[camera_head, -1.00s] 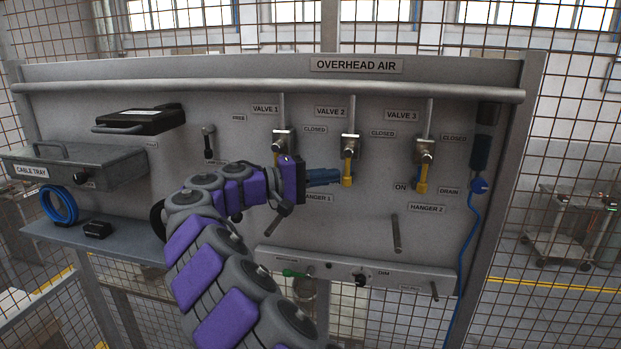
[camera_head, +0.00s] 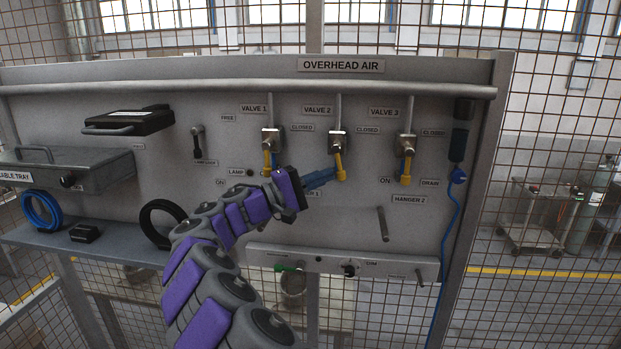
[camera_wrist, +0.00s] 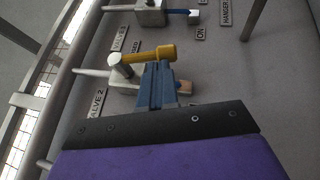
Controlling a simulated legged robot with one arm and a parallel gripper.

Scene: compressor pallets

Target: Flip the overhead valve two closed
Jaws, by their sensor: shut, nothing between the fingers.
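Valve 2 (camera_head: 337,141) is on the panel, the middle of three valves. Its yellow handle (camera_head: 340,167) hangs down, tipped slightly right at its lower end. My gripper (camera_head: 331,175) is shut, with nothing between its blue fingers, and comes from the left. Its tips are at the handle's left side. In the wrist view the yellow handle (camera_wrist: 150,55) lies across just beyond the shut fingertips (camera_wrist: 157,70) and they seem to touch it. The valve body (camera_wrist: 124,72) is partly hidden behind the fingers.
Valve 1 (camera_head: 270,140) is to the left, valve 3 (camera_head: 406,144) to the right, both with handles down. A peg (camera_head: 382,224) sticks out at lower right. A black case (camera_head: 130,121) and cable tray (camera_head: 70,172) jut out at left. A pipe (camera_head: 200,88) runs above.

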